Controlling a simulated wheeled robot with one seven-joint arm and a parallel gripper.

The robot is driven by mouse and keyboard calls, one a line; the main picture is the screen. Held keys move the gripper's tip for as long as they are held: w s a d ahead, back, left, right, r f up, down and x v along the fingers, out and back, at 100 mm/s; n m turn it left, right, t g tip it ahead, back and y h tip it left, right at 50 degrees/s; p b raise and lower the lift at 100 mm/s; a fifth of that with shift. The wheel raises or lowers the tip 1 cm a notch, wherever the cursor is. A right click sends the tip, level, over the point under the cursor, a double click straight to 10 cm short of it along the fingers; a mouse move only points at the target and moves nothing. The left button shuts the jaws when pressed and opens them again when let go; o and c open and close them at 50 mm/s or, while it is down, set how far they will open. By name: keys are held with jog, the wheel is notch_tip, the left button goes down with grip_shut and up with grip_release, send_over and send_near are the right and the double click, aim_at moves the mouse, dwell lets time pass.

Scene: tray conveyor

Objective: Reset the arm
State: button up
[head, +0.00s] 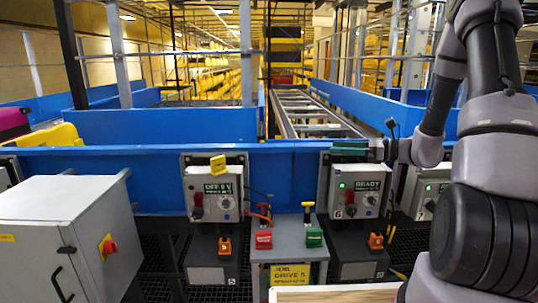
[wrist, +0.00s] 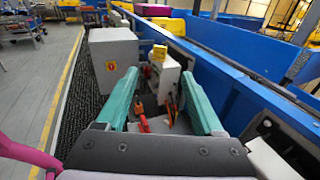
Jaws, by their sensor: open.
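My arm (head: 490,150) stands at the right of the head view, bent, with its forearm hanging down. My gripper (head: 340,149) points left at the top of the control box marked READY (head: 362,186); whether it touches the box cannot be told. In the wrist view my gripper (wrist: 161,73) shows its two teal fingers spread apart with nothing held between them. Beyond the fingers are the control box with a yellow tag (wrist: 163,75) and red and orange parts below it.
A blue barrier (head: 120,170) runs behind the boxes. A box marked OFF (head: 214,187) and a grey cabinet (head: 65,230) stand left. A pedestal (head: 290,255) carries red and green padlock-like items. A roller conveyor (head: 315,115) lies behind. Pink and yellow cases (head: 45,138) sit far left.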

jog(key=s+a+r+n+g+h, duration=0.2)
jog(key=s+r+n+g+h, duration=0.15)
jog(key=s+n, duration=0.3)
jog(key=s+a+r+n+g+h, duration=0.25)
jog(key=s+r+n, duration=0.25)
jog(key=s, duration=0.3)
jog(key=s+d+r+n+t+h, duration=0.6)
jog(key=s+d+r+h, duration=0.1)
jog(key=r, duration=0.2)
jog(key=shift+s+d+n+t+h, duration=0.15)
jog(key=shift+s+n+t+h, duration=0.2)
jog(key=shift+s+t+h, duration=0.05)
jog(key=shift+r, duration=0.1)
